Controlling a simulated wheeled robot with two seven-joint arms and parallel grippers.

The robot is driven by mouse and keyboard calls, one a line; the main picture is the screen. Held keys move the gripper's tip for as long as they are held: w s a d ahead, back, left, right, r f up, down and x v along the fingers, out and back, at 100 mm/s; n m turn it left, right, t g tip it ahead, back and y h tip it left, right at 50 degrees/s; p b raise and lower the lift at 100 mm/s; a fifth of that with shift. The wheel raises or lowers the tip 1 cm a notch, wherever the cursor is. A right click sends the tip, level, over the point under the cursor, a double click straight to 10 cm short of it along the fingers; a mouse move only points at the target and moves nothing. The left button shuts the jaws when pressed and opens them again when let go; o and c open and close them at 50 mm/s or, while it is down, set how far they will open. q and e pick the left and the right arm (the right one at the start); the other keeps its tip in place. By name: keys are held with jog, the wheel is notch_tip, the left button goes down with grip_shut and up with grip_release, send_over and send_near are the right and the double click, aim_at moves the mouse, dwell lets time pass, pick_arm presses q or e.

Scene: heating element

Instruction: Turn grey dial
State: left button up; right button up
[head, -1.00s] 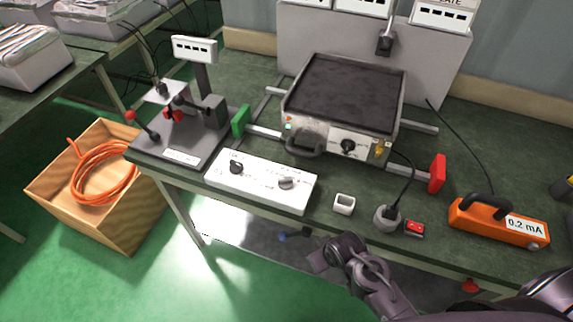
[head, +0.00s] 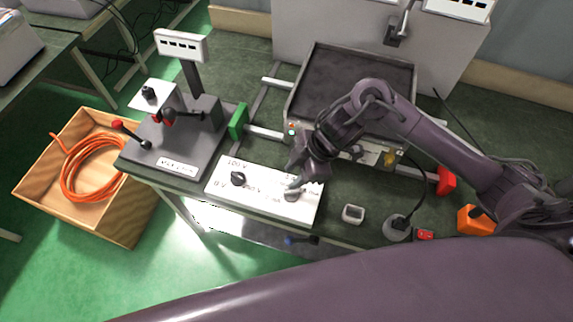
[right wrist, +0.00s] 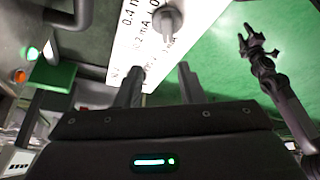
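The grey dial (head: 292,196) sits at the right end of the white control box (head: 222,190) near the table's front edge. It also shows in the right wrist view (right wrist: 168,20), ahead of the fingers. My right gripper (head: 303,181) is over the right part of the box, pointing down, right by the dial and partly covering the markings. In the right wrist view my right gripper (right wrist: 160,80) has its two fingers apart with nothing between them.
A black dial (head: 238,178) is on the box's left end. The hot plate device (head: 350,80) stands behind, partly hidden by my right arm. A green block (head: 238,122), a small white-framed piece (head: 352,214) and a round plug base (head: 397,229) are nearby.

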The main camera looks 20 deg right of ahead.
aim_at(290, 192)
jog(key=shift+g+h, duration=0.3)
jog(key=f, duration=0.2)
jog(key=s+f, duration=0.1)
jog(key=f, duration=0.1)
jog(key=shift+d, duration=0.1)
jog(key=shift+p+x, duration=0.3)
jog(key=shift+x, duration=0.95)
jog(key=shift+w, duration=0.1)
jog(key=c, duration=0.7)
pick_arm(q)
jog(key=shift+r, duration=0.35)
pick_arm(e)
grip_shut()
